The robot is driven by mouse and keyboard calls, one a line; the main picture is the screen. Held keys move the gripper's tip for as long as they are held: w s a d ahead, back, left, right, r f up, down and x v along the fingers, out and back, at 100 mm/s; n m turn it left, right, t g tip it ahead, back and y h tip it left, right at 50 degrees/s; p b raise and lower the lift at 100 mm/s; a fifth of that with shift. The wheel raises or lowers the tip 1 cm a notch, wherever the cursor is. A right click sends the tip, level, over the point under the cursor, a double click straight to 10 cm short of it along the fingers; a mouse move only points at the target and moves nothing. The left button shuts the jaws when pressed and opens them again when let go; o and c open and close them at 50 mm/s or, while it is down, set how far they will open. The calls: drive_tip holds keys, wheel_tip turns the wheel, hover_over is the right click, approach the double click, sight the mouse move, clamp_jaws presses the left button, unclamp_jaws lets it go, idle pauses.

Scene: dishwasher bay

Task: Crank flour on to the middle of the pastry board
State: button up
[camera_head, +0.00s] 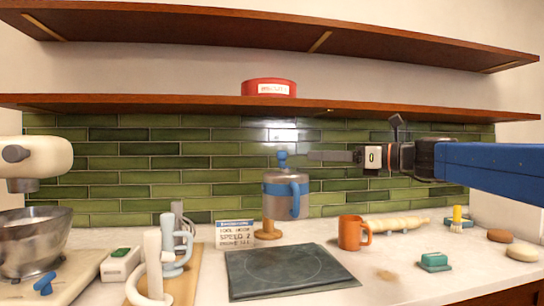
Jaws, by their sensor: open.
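An orange mug (350,234), rolling pin (398,224), green block (434,262) and brush (457,222) stand right. A card (235,235), pale cranked tools (168,248) and mixer bowl (30,245) are left. A shelf (180,104) runs above my gripper.

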sight(284, 161)
drive_tip(key=x, duration=1.6)
drive_tip(key=shift+w+a, duration=0.2)
drive_tip(key=shift+a, duration=0.15)
drive_tip(key=c, duration=1.1)
drive_tip(key=shift+o, duration=0.2)
drive_tip(key=shift+d+t, duration=0.1)
drive_tip(key=shift+t, duration=0.2)
